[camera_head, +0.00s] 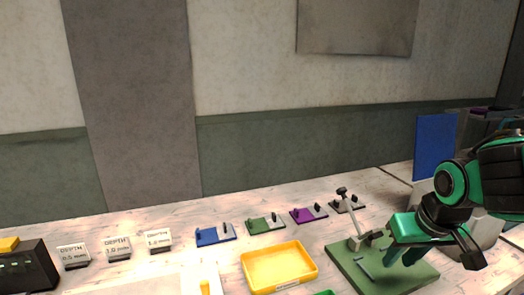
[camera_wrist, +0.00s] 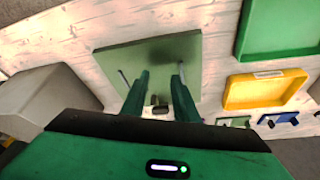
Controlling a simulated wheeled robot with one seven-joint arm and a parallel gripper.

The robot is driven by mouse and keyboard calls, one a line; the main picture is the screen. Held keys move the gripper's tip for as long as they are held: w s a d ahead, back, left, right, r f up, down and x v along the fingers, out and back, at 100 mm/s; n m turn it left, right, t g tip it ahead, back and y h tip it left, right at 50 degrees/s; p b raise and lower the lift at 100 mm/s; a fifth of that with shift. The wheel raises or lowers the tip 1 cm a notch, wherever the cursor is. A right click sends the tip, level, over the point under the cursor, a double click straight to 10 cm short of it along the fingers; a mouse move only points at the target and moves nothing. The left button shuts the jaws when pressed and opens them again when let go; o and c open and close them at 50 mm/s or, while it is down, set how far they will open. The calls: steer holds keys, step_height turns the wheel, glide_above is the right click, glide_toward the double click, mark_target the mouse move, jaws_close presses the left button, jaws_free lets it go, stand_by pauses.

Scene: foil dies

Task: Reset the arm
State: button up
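My gripper (camera_head: 402,258) hangs over the green mat (camera_head: 403,287) at the right of the table in the head view. In the wrist view the two green fingers of my gripper (camera_wrist: 160,78) stand apart with nothing held between them. The green mat (camera_wrist: 150,52) lies below the fingertips. A metal post with a dark knob (camera_head: 342,191) rises from the mat beside my gripper, and a small rod (camera_head: 364,268) lies on the mat. The arm comes in from the right edge and hides part of the table.
A yellow tray (camera_head: 280,284) stands left of the mat. Blue (camera_head: 216,235), green (camera_head: 265,224) and purple (camera_head: 308,215) small plates sit behind it. Several depth signs (camera_head: 117,248) stand at left. A blue panel (camera_head: 434,150) and a grey bin (camera_wrist: 45,95) are near the arm.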

steer(key=s+d+m, duration=0.1)
steer(key=s+d, duration=0.1)
steer(key=s+d+m+g, duration=0.1)
steer(key=s+d, duration=0.2)
steer(key=s+d+f+m+g, duration=0.1)
steer(key=s+d, duration=0.2)
steer(key=shift+s+f, duration=0.1)
steer(key=shift+s, duration=0.1)
steer(key=s+d+m+g, duration=0.2)
steer(key=s+m, duration=0.1)
steer(key=s, duration=0.4)
steer(key=shift+s+d+f, duration=0.25)
steer(key=shift+s+d, duration=0.05)
steer(key=shift+s, duration=0.1)
steer(key=shift+w+f, duration=0.25)
steer(key=shift+w, duration=0.4)
